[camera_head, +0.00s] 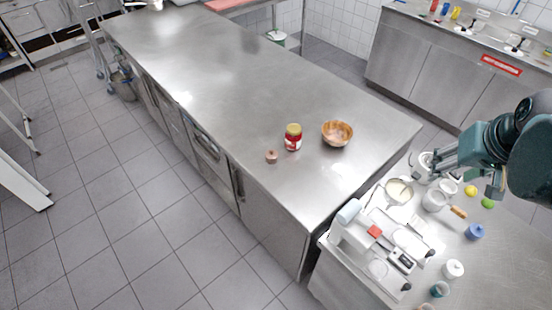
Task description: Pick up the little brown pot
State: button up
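A little brown pot (271,156), pinkish-brown and very small in view, stands upright on the steel counter (230,85) near its front edge. It is left of a red jar with a yellowish lid (293,137) and apart from it. My gripper (462,174) is at the right of the picture, above the cluttered side worktop and well away from the pot. Its grey fingers look spread apart, with nothing seen between them.
A copper-coloured bowl (337,133) stands right of the jar. The side worktop holds a white scale-like appliance (372,243), a pan (399,191), a blue container (474,231) and several small items. The counter's left and far parts are mostly clear.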

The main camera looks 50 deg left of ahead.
jog(key=w+a+f+n+g, duration=0.1)
jog(key=w+a+f+n, duration=0.15)
jog(key=a, duration=1.15)
jog(key=n+g, duration=0.3)
jog(key=n, duration=0.4)
send_over(272, 151)
jog(key=d, duration=0.1)
jog(key=shift+h, duration=0.4)
notch_tip(272, 151, down, 20)
jog(key=shift+d+f+p, duration=0.1)
jog(key=shift+p, duration=0.2)
jog(key=shift+s+f, duration=0.1)
jog(key=shift+s, duration=0.05)
jog(key=shift+f, duration=0.1)
jog(key=shift+a+f, duration=0.15)
jog(key=shift+f, duration=0.45)
jog(key=shift+a+f, duration=0.15)
jog(key=shift+f, duration=0.45)
jog(key=shift+f, duration=0.15)
